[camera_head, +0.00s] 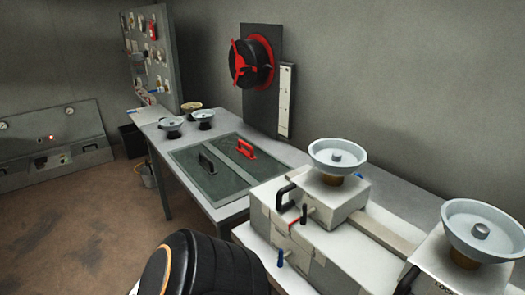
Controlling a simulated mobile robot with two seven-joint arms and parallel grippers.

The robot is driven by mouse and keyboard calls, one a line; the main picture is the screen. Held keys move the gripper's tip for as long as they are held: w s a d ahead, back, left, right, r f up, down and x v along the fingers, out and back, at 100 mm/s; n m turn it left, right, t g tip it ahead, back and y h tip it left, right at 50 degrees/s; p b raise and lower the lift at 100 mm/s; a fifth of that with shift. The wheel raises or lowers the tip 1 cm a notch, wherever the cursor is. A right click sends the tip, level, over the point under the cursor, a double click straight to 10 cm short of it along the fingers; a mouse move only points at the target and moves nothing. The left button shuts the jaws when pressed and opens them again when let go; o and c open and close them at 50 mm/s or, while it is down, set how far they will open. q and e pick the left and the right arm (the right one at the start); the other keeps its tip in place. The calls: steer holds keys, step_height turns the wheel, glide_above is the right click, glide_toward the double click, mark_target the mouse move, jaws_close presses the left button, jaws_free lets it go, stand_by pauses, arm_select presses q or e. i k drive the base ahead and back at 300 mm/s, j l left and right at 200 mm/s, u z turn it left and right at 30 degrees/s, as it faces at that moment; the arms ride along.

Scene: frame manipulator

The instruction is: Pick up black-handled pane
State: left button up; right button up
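The black-handled pane (218,181) is a dark grey-green flat panel lying on the grey table. Its black handle (207,163) stands up near its middle. A similar pane (232,146) with a red handle (246,149) lies right beside it, toward the wall. Neither of my grippers shows in the head view. A black ribbed part with an orange ring, which looks like one of my arm links, fills the bottom middle, nearer to me than the panes.
White box-like units (315,242) with pale bowls (338,156) and levers stand at the right. A black-and-red round fixture (251,62) is on the wall. The brown floor (95,220) at left is clear.

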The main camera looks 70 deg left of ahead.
mark_target(219, 182)
steer(key=u, duration=2.85)
steer(key=i+j+z, duration=0.1)
steer(key=z, duration=0.8)
steer(key=i+j+z, duration=0.15)
steer(key=j+z, duration=0.85)
steer(key=j, duration=0.7)
steer(key=j+z, duration=0.3)
steer(key=j, duration=0.7)
